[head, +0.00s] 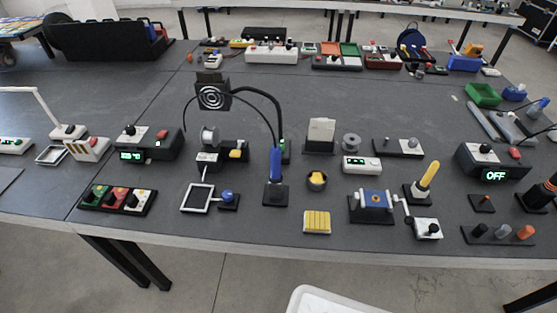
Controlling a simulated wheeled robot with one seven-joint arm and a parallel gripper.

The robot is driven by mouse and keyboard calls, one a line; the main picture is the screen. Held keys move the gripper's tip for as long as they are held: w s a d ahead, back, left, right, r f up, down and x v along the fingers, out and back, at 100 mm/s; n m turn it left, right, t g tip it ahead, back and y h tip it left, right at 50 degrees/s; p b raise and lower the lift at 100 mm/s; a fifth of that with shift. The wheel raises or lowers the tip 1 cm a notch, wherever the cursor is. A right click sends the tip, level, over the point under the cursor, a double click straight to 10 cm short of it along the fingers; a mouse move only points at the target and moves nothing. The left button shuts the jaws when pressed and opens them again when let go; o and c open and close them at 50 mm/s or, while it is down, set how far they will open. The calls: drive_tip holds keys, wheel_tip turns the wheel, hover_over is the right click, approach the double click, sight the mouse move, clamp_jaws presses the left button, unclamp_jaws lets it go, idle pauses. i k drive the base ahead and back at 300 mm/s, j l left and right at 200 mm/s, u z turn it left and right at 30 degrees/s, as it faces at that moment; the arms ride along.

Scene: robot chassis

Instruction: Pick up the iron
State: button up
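No gripper of mine shows in the head view. No clothes iron is visible; several pen-like tools could be the iron, and I cannot tell which. A yellow-handled tool (429,174) stands tilted in a small black holder (417,194) at right of centre. A blue-handled tool (275,163) stands upright in a black base (275,194) near the middle, with a black cable or arm meeting its top. A black and orange tool (545,190) leans in a holder at the right edge, partly cut off.
A black station (492,160) at right reads "OFF"; another lit station (148,144) stands left. A blue device (373,204) and white crank box (428,230) stand close to the yellow tool. A yellow block (317,221) lies near the front edge. Bare table lies behind the middle row.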

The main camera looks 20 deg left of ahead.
sight(276, 176)
drive_tip(key=u, duration=1.35)
